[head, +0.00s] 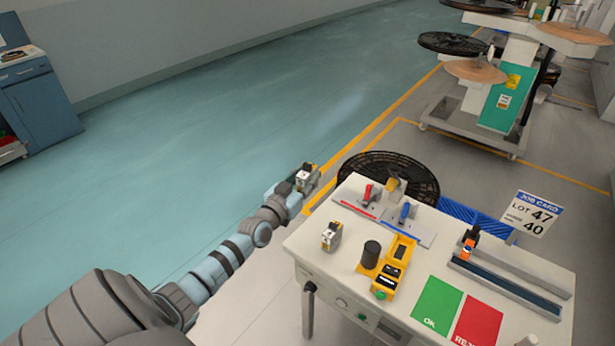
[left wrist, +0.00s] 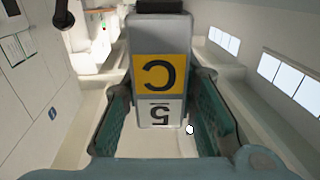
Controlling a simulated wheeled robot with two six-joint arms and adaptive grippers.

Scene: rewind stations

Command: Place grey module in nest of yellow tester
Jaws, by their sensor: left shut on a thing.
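My left gripper (head: 299,181) is shut on a grey module (head: 307,175) and holds it up, out beyond the table's left edge. In the left wrist view the module (left wrist: 160,75) is between the teal finger pads (left wrist: 165,125); its yellow label has a C and a white part has a 5. The yellow tester (head: 401,249) lies on the table, to the right of and below the gripper in the head view, with dark recesses and a green button. Its nest cannot be told apart clearly. My right gripper is not in view.
A similar small grey and yellow module (head: 331,236) stands on the table (head: 325,268). Plates with a red clamp (head: 367,195) and a blue clamp (head: 405,211) lie behind. Green (head: 437,305) and red (head: 478,321) mats lie right.

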